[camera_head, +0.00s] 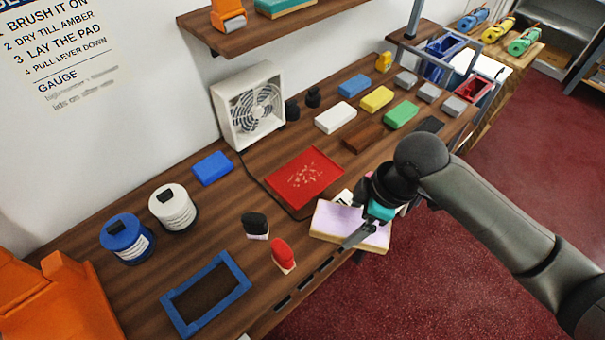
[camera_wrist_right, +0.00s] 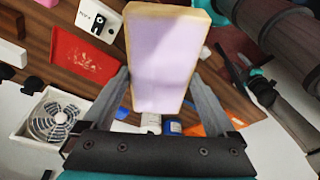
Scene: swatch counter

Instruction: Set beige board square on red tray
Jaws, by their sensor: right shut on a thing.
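The beige board square (camera_head: 338,221) has a pale lavender face and beige edges. My right gripper (camera_head: 368,228) is shut on it and holds it over the counter's front edge, to the lower right of the red tray. In the right wrist view the board (camera_wrist_right: 165,60) stands between the two fingers of the right gripper (camera_wrist_right: 158,100). The red tray (camera_head: 318,166) lies flat on the counter with pale flecks on its surface. It also shows in the right wrist view (camera_wrist_right: 75,75), apart from the board.
A white fan (camera_head: 225,115) stands behind the tray. A blue block (camera_head: 212,168) lies left of the tray. Black (camera_head: 254,224) and red (camera_head: 282,252) upright pieces stand near the front, beside a blue frame (camera_head: 185,318). A white device (camera_wrist_right: 98,20) sits close to the tray.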

